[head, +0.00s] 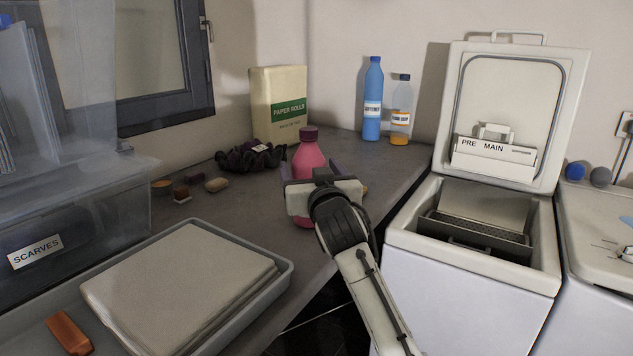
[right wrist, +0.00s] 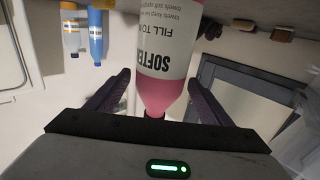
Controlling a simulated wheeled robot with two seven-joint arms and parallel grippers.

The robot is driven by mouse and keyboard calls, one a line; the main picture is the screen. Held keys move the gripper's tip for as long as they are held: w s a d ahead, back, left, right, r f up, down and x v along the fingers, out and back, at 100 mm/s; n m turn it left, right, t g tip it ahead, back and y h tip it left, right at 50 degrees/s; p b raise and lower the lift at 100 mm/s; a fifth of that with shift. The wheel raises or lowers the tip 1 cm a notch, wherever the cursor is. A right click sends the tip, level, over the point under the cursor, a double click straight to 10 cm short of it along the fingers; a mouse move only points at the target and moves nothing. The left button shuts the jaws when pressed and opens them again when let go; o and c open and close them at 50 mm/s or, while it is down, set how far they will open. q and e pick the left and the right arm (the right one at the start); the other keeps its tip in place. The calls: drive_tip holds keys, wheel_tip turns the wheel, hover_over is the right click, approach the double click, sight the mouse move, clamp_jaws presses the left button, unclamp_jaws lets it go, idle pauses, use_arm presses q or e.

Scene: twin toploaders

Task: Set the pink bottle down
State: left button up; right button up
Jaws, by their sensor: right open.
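The pink bottle (head: 308,157) stands upright on the grey counter (head: 228,213), with its dark pink cap on top. In the right wrist view the bottle (right wrist: 166,92) shows upside down, with a white softener label. My right gripper (head: 312,172) is open, with one dark finger on each side of the bottle. In the right wrist view a gap shows between the bottle and the gripper fingers (right wrist: 159,84). The gripper hides part of the bottle's lower body in the head view. My left gripper is not in view.
A dark scrunched bundle (head: 250,160) and the paper rolls pack (head: 279,104) stand behind the bottle. A blue bottle (head: 373,98) and a clear bottle (head: 400,112) stand at the back right. A grey tray (head: 283,283) fills the front left. The open toploader (head: 470,294) stands right.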

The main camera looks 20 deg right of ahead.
drive_tip(key=s+a, duration=0.1)
drive_tip(key=s, duration=0.9)
drive_tip(key=shift+s+a, duration=0.15)
drive_tip(key=shift+s, duration=0.15)
